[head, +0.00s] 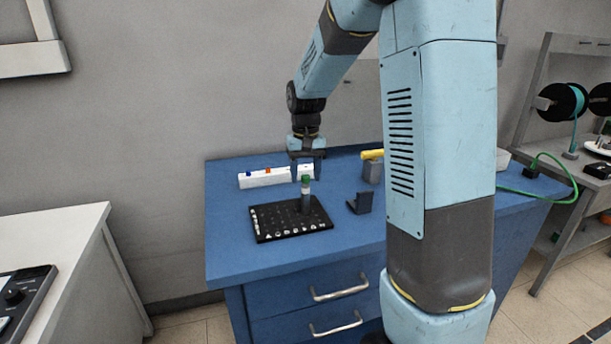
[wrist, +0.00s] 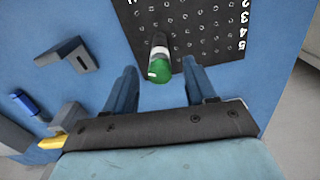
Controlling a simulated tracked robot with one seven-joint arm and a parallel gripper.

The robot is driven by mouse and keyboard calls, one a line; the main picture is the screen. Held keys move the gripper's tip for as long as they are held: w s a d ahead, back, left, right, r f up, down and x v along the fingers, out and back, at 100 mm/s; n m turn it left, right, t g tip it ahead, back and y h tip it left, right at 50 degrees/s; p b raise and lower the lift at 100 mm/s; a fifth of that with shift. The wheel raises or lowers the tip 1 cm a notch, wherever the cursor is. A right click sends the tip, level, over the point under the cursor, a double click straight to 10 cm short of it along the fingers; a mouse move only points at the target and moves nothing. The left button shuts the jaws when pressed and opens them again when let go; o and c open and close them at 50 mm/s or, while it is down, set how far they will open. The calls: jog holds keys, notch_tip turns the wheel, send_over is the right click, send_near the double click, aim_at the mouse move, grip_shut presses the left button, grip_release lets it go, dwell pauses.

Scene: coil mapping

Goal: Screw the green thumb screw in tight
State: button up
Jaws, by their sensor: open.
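The green thumb screw (head: 306,180) tops a grey post that stands upright on the black board in the head view. In the wrist view the green screw (wrist: 159,66) shows with a white band and a dark part beyond it. My gripper (head: 306,174) is open, with its fingers above and around the level of the green top.
The black board (head: 265,233) with rows of holes and white marks lies on the blue bench (head: 232,250). A dark angled bracket (head: 361,203) stands to the right. A yellow item on a grey block (head: 373,168) and a white strip (head: 262,178) are behind. The bench's front left is clear.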

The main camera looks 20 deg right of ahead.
notch_tip(320, 180, up, 14)
jog(key=s+f+n+t, duration=0.1)
jog(key=s+t, duration=0.4)
jog(key=s, duration=2.3)
jog(key=shift+s+t, duration=0.15)
jog(key=shift+t, duration=0.15)
jog(key=shift+d, duration=0.1)
dwell(0.5)
